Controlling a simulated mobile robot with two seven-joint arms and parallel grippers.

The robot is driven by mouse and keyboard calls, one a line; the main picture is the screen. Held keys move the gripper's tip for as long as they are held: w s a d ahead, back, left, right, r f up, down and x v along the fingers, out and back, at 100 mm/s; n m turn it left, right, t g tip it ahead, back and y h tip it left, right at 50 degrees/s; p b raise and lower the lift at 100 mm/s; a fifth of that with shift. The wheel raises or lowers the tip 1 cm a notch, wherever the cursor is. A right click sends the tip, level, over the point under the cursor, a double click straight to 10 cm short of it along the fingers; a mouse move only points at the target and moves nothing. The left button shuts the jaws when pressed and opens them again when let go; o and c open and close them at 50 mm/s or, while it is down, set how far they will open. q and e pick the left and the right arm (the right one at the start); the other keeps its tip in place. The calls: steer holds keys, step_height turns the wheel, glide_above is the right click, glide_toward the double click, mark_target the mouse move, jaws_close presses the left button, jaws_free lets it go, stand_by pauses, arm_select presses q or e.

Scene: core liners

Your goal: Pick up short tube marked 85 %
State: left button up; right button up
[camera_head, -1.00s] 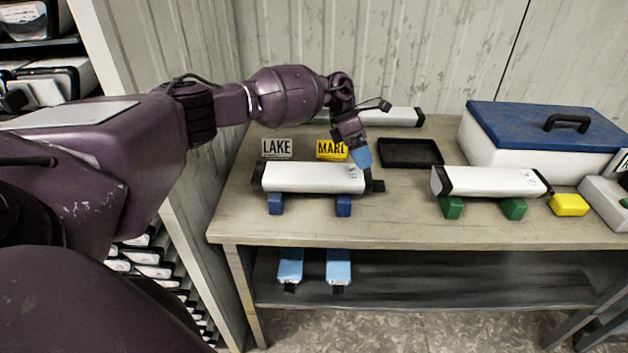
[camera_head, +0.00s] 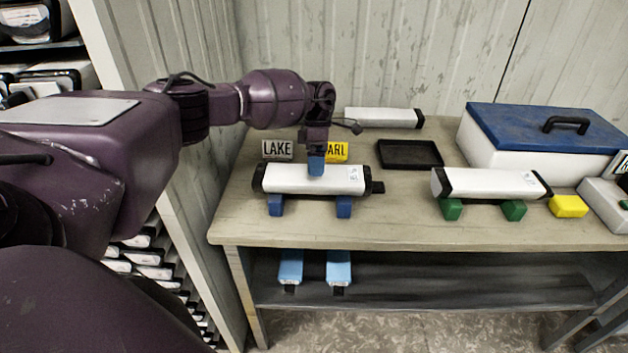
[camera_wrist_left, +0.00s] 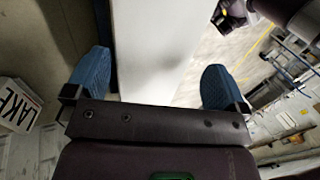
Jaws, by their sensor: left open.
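A white tube with black ends (camera_head: 290,179) lies across two blue blocks (camera_head: 344,207) on the bench, with a small label near its right end. Another white tube (camera_head: 485,183) rests on green blocks (camera_head: 513,210) to the right, and a third white tube (camera_head: 383,118) lies at the back. I cannot read an 85 % mark on any of them. My left gripper (camera_head: 316,166) points down over the middle of the tube on the blue blocks. In the left wrist view the open blue fingers (camera_wrist_left: 155,85) stand either side of the white tube (camera_wrist_left: 152,40). My right gripper is not in view.
LAKE (camera_head: 277,149) and yellow (camera_head: 338,152) signs stand behind the nearest tube. A black tray (camera_head: 410,154), a blue-lidded box (camera_head: 490,150) and a yellow block (camera_head: 569,205) are farther right. Light blue pieces (camera_head: 339,268) lie on the lower shelf. The bench front is clear.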

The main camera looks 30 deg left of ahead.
mark_target(319, 180)
arm_select(q)
steer(key=x, duration=0.5)
steer(key=shift+w+d, duration=0.25)
steer(key=c, duration=1.2)
steer(key=shift+w, duration=0.1)
steer(key=shift+c, duration=0.2)
